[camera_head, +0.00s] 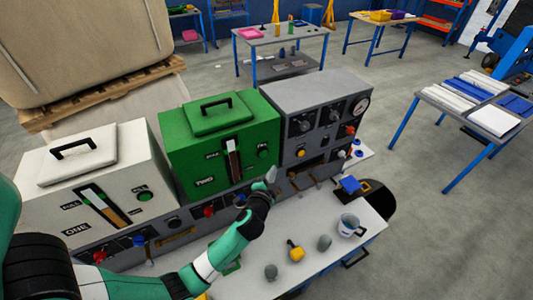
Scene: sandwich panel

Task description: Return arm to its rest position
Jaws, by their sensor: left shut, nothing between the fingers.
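My left arm, green with black and white bands, comes in from the lower left. Its gripper (271,176) is shut and empty, raised in front of the panel, just below and right of the green box (215,140). I cannot tell how far it is from the panel. The white box (95,185) marked ONE stands left of the green box. A grey control unit (318,115) with knobs and a round gauge stands to the right. My right gripper is not in view.
The white bench (335,245) carries a grey mug (348,225), a yellow-topped item (295,251) and small grey pieces (271,271). A blue item (350,185) lies near the bench's right end. Other tables (280,35) stand behind, with open floor between.

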